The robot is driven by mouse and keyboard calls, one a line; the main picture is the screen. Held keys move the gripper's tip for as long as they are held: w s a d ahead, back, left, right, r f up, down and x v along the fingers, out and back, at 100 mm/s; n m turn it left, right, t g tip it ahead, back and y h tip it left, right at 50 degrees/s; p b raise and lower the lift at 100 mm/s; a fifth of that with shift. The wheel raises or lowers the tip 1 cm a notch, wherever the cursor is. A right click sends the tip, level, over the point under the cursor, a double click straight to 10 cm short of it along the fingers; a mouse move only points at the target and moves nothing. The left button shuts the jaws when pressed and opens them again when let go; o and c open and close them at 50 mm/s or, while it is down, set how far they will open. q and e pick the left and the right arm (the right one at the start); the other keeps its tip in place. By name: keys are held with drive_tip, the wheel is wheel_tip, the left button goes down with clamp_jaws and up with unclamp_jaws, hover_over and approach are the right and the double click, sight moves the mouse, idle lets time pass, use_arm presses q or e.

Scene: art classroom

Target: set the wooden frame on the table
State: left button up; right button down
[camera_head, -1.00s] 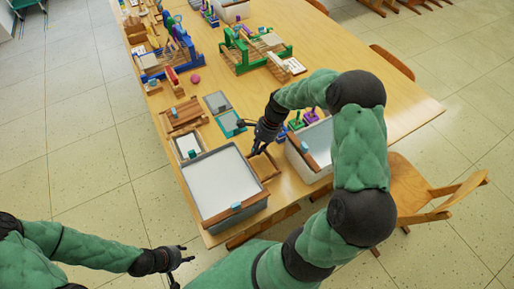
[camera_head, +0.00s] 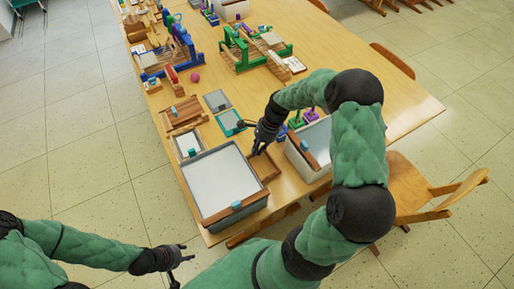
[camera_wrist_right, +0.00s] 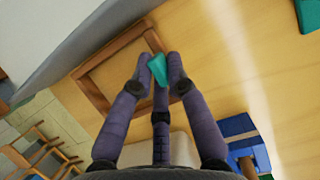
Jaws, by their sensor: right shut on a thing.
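The wooden frame (camera_head: 265,168) is a brown rectangle beside the right wall of the large grey tub, low over the table (camera_head: 284,196). In the right wrist view the frame (camera_wrist_right: 112,50) looks almost flat to the tabletop; I cannot tell whether all of it touches. A teal tab (camera_wrist_right: 158,68) is on its near side. My right gripper (camera_head: 258,151) is at the frame's far edge, and in the wrist view its fingers (camera_wrist_right: 160,72) are closed on the teal tab. My left gripper (camera_head: 182,264) is open and empty, off the table at the lower left.
The large grey tub (camera_head: 212,216) stands at the left of the frame and a smaller grey tub (camera_head: 296,160) at the right. Small frames (camera_head: 231,122) and a wooden piece (camera_head: 184,116) lie farther back, with looms (camera_head: 252,50) beyond.

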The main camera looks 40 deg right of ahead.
drive_tip(key=shift+f, duration=0.5)
idle(1.7)
drive_tip(key=c, duration=1.1)
unclamp_jaws()
drive_tip(key=shift+c, duration=0.2)
drive_tip(key=v, duration=1.2)
drive_tip(key=shift+a, duration=0.1)
